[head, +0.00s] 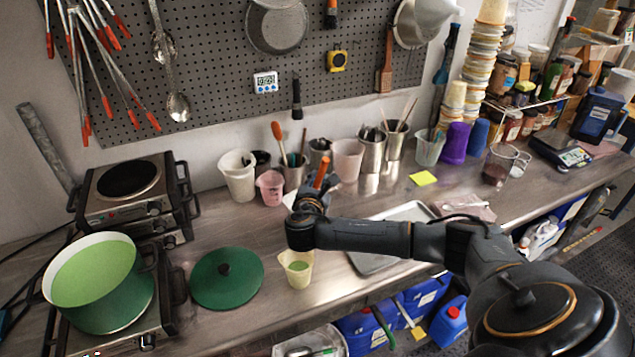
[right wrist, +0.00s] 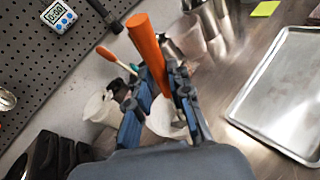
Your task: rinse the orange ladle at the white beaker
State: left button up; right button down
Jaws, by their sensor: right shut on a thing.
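My right gripper (head: 312,198) is shut on the orange ladle (head: 321,172), whose orange handle stands up out of the fingers. The handle also shows large between the fingers in the right wrist view (right wrist: 148,52). The ladle's lower end is hidden by my gripper. A white rounded thing (right wrist: 166,118) shows below the fingers; I cannot tell whether it is the white beaker or part of the ladle. A white pitcher-like vessel (head: 237,178) stands by the wall, left of my gripper and apart from it. My left gripper is not in view.
A green pot (head: 112,310) of green liquid sits on the front burner, with a green lid (head: 226,283) beside it. A pink beaker (head: 270,188) and metal canisters (head: 372,150) stand along the wall. A small cream beaker (head: 297,277) is near the front edge; a metal tray (head: 372,264) lies right.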

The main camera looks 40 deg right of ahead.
jog(key=shift+w+d, duration=0.2)
jog(key=shift+d, duration=0.1)
jog(key=shift+r+p, duration=0.45)
jog(key=shift+r, duration=1)
notch_tip(320, 180, up, 9)
jog(key=shift+f, duration=0.1)
dwell(2.5)
jog(key=shift+s+a+f+b, duration=0.15)
jog(key=shift+f+b, duration=0.8)
jog(key=shift+f, duration=1)
jog(key=shift+a+f+b, duration=0.1)
jog(key=shift+f+b, duration=0.85)
jog(key=shift+f, duration=1)
jog(key=shift+s+a+f+b, duration=0.15)
jog(key=shift+f+b, duration=0.8)
jog(key=shift+f, duration=1)
jog(key=shift+w+d, duration=0.1)
jog(key=shift+w, duration=0.05)
jog(key=shift+w+d+p, duration=0.15)
jog(key=shift+d+p, duration=0.1)
jog(key=shift+p, duration=0.05)
